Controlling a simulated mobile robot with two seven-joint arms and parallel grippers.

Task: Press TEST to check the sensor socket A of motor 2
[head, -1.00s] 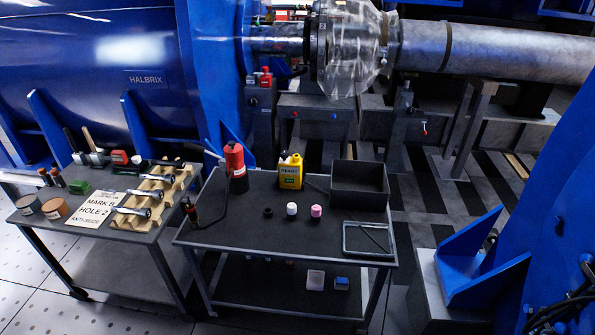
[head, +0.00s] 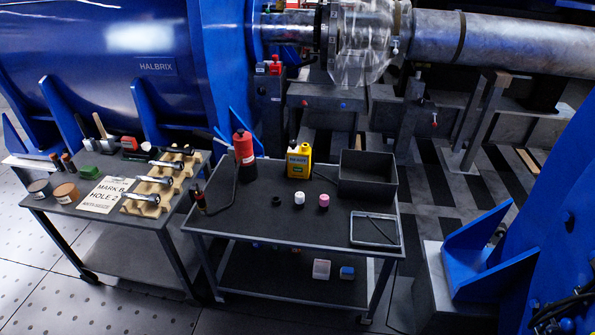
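A large blue machine (head: 120,90) with a HALBRIX plate (head: 157,67) fills the upper left. Part of another blue housing (head: 560,215) stands at the right edge, with a few dark cables or fittings (head: 560,310) low on it. I cannot tell from this view which one is motor 2. I cannot make out a TEST button or a socket marked A. Neither of my grippers is in view.
A dark trolley (head: 260,205) carries a red bottle (head: 244,150), a yellow bottle (head: 299,162), an open dark box (head: 368,175) and a shallow tray (head: 372,242). A left cart (head: 45,205) holds tools and a printed card (head: 106,194). Patterned floor (head: 100,285) is clear at lower left.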

